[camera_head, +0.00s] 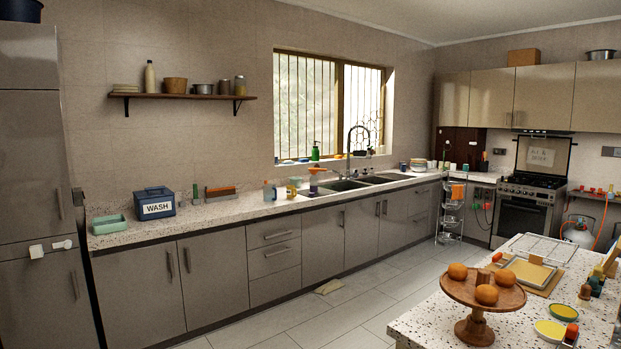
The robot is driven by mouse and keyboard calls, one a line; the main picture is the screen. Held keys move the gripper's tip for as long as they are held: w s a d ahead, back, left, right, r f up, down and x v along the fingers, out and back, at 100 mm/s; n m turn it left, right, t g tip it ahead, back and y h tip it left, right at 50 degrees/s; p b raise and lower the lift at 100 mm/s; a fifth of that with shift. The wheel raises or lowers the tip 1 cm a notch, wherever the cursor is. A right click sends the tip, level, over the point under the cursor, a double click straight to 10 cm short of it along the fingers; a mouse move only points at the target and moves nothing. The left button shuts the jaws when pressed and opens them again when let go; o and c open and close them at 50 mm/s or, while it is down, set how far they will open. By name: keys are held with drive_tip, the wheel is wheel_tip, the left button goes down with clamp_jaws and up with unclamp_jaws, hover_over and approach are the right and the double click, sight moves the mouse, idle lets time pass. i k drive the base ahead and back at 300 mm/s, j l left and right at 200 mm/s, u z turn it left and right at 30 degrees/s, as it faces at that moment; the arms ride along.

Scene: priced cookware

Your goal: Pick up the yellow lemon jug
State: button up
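No thing in the head view is clearly a yellow lemon jug. A small container with yellow on it (292,189) stands on the long counter left of the sink; it is too small to tell whether it is the jug. Two shallow yellow dishes (550,331) lie on the speckled island at the lower right. My gripper is not in view.
The speckled counter (225,209) runs along the back wall, with a blue WASH box (156,204) and green tray (110,224). A wooden stand (473,325) with oranges is on the island (420,325). Tiled floor (345,305) between them is mostly open.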

sight(290, 189)
drive_tip(key=i+j+u, duration=0.45)
drive_tip(key=i+u, duration=0.3)
drive_tip(key=i+j+u, duration=0.1)
drive_tip(key=i+u, duration=0.25)
drive_tip(key=i+j+z, duration=0.15)
drive_tip(key=i, duration=0.55)
drive_tip(key=i+j+z, duration=0.15)
drive_tip(key=i, duration=0.55)
drive_tip(key=i+l+z, duration=0.2)
drive_tip(key=i+z, duration=0.2)
drive_tip(key=i, duration=0.15)
drive_tip(key=i+z, duration=0.4)
drive_tip(key=i, duration=0.2)
drive_tip(key=i+j+z, duration=0.15)
drive_tip(key=i+z, duration=0.25)
drive_tip(key=i, duration=0.2)
drive_tip(key=i+z, duration=0.25)
drive_tip(key=i, duration=0.55)
drive_tip(key=i+j+z, duration=0.2)
drive_tip(key=i, duration=0.6)
drive_tip(key=i+u, duration=0.3)
drive_tip(key=i, duration=0.15)
drive_tip(key=i+l+u, duration=0.25)
drive_tip(key=i, duration=0.2)
drive_tip(key=i+l+u, duration=0.15)
drive_tip(key=i+u, duration=0.15)
drive_tip(key=i, duration=0.15)
drive_tip(key=i+l+u, duration=0.1)
drive_tip(key=i+u, duration=0.25)
